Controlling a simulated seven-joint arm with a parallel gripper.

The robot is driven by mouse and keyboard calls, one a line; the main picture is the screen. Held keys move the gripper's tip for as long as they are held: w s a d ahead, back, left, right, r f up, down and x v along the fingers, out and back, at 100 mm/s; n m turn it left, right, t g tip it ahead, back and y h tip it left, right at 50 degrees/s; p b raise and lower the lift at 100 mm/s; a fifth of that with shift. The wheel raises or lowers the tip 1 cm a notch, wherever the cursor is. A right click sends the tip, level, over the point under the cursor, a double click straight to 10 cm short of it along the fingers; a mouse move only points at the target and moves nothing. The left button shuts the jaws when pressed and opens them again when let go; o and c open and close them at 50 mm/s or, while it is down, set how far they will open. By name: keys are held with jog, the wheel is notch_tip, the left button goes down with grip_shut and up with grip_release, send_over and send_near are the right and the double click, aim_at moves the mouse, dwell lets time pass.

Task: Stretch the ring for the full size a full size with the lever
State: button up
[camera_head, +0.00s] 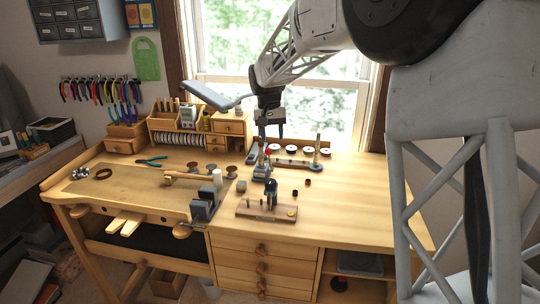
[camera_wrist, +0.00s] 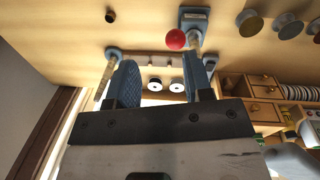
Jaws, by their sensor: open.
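A small bench tool with a red ball-tipped lever (camera_head: 267,151) stands upright mid-bench, on a blue-grey base (camera_head: 261,172). In the wrist view the red ball (camera_wrist: 175,40) shows beyond the fingertips, with the tool's base (camera_wrist: 194,17) above it. My gripper (camera_head: 269,132) hangs just above and behind the lever, pointing down. Its two blue pads stand apart in the wrist view, with nothing held between them. Small dark rings lie on the bench, one at the right (camera_head: 308,182) and one nearer (camera_head: 295,193). I cannot tell whether a ring sits on the tool.
A tapered rod on a stand (camera_head: 317,152) rises right of the lever. A row of round white-topped pieces (camera_head: 304,151) lies behind. A dark tool on a wooden base (camera_head: 266,209) stands in front. A bench vise (camera_head: 205,203) is at left. The right bench top is clear.

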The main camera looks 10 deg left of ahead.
aim_at(269, 154)
jog(key=shift+w+a+f, duration=0.25)
jog(key=shift+w+a, duration=0.1)
jog(key=shift+a, duration=0.2)
jog(key=shift+w+a+f, duration=0.2)
jog(key=shift+w+a, duration=0.1)
jog(key=shift+a, duration=0.2)
jog(key=shift+f, duration=0.1)
jog(key=shift+d+f, duration=0.2)
jog(key=shift+f, duration=1.7)
jog(key=shift+d+f, duration=0.2)
jog(key=shift+f, duration=1.7)
grip_shut()
